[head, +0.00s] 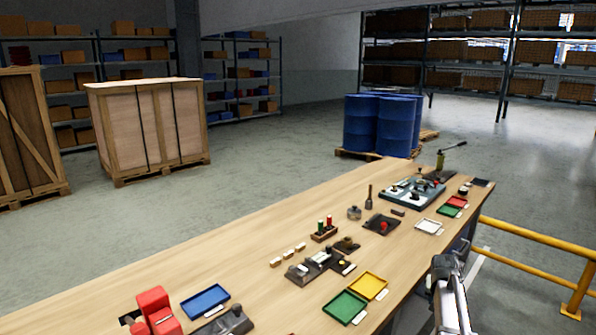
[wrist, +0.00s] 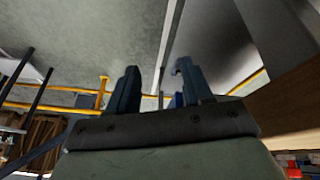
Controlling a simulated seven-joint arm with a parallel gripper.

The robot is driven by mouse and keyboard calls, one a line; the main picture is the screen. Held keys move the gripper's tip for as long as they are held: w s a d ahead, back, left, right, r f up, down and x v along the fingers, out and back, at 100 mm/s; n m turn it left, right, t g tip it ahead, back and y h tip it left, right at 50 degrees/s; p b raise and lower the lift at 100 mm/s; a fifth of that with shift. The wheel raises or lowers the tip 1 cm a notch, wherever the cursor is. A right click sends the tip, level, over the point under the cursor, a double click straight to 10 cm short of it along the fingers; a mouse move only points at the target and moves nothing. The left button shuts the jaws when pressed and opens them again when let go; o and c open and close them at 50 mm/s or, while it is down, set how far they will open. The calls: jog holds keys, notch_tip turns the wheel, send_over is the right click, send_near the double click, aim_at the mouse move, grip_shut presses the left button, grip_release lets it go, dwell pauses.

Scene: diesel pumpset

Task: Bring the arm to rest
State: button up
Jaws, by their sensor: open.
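My gripper (wrist: 158,90) shows in the wrist view with its two dark fingers apart and nothing between them. In the head view my arm (head: 452,295) is at the lower right, beside the right edge of the wooden workbench (head: 245,270). I cannot make out the fingertips clearly there. The arm is apart from the parts on the bench.
The bench holds a blue tray (head: 205,301), a yellow tray (head: 368,285), a green tray (head: 344,306), a red part (head: 157,310) and several fixtures. A yellow railing (head: 530,240) runs right of the bench. Blue drums (head: 380,125) and a wooden crate (head: 150,130) stand beyond.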

jog(key=s+a+f+n+g+y, duration=0.1)
jog(key=s+a+f+g, duration=0.1)
jog(key=s+a+f, duration=0.6)
jog(key=s+a+f+n+g+y, duration=0.1)
jog(key=s+a+f, duration=0.35)
jog(key=f, duration=0.55)
jog(key=s+a+f+n+g, duration=0.1)
jog(key=s+a+f+g, duration=0.1)
jog(key=s+a+f, duration=0.6)
jog(key=s+a+f+g, duration=0.1)
jog(key=s+a+f, duration=0.2)
jog(key=s, duration=0.7)
jog(key=s+a+f+n+g, duration=0.1)
jog(key=s+a+f+g, duration=0.1)
jog(key=s, duration=0.8)
jog(key=s+a+f+n+g+y, duration=0.1)
jog(key=s+a+f+g, duration=0.1)
jog(key=s+f, duration=0.4)
jog(key=s+a, duration=0.1)
jog(key=s, duration=0.3)
jog(key=shift+a+f, duration=0.15)
jog(key=shift+a, duration=0.25)
